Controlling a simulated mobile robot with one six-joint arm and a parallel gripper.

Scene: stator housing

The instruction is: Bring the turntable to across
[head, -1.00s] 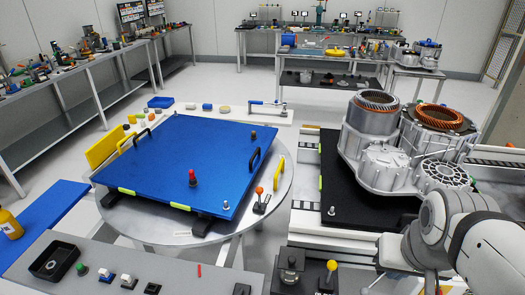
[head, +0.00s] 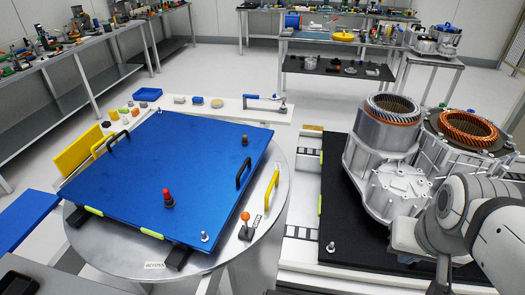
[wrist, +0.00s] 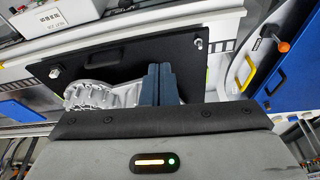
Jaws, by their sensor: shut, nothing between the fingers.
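The turntable (head: 262,229) is a round grey metal disc left of centre in the head view. A lever with an orange knob (head: 245,217) stands at the disc's right front. A small label (head: 155,265) on the front rim is too small to read surely. In the wrist view my gripper (wrist: 162,70) is shut and empty over the black plate side. The blue plate (wrist: 290,75) and orange knob (wrist: 283,47) show at right there, apart from my fingers.
A metal stator housing (head: 385,165) stands on a black plate (head: 335,200) right of the turntable. Workbenches line the back and left. Grey floor is clear between them.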

